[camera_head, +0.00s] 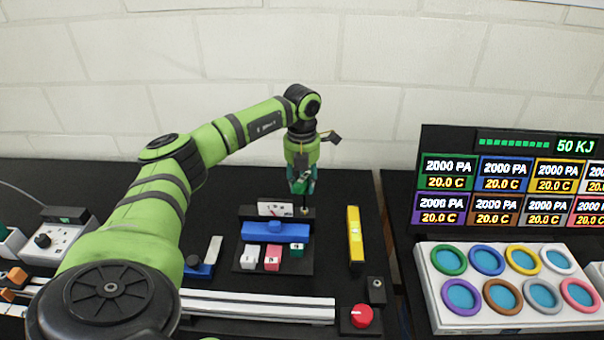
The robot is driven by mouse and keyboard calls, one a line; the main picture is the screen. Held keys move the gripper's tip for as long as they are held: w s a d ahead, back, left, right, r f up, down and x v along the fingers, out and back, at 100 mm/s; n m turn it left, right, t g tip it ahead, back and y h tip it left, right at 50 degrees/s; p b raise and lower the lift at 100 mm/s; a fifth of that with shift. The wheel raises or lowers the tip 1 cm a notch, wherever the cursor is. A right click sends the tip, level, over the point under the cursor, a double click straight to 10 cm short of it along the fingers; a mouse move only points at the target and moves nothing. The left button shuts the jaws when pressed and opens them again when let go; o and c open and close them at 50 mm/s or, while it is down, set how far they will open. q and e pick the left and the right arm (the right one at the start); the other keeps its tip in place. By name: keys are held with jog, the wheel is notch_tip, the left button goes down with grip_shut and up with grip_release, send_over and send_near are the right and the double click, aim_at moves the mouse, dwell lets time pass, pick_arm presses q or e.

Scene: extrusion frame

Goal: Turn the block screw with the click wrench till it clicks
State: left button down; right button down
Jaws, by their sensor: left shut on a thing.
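My left gripper (302,188) points down above the back right of a black rack, at a teal-and-dark thing between its fingers. It is shut on this thing, with a thin dark shaft below. I cannot tell for certain whether this is the click wrench. A small black block (376,298) with a pale round screw-like head (377,283) stands to the right of the rack, apart from the gripper. I cannot tell if this is the block screw. My right gripper is out of view.
The rack (250,266) holds a blue bar (276,230) and small white, red and green blocks. A yellow bar (354,240) stands right of it. A red knob (361,316) and silver rails (255,304) lie in front. A panel with coloured rings (450,312) is at right.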

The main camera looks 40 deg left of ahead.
pick_arm(q)
jog(key=shift+f, duration=0.1)
jog(key=shift+m, duration=0.8)
jog(key=shift+m, duration=0.8)
jog(key=shift+m, duration=0.7)
jog(key=shift+w+m, duration=0.1)
jog(key=shift+m, duration=0.7)
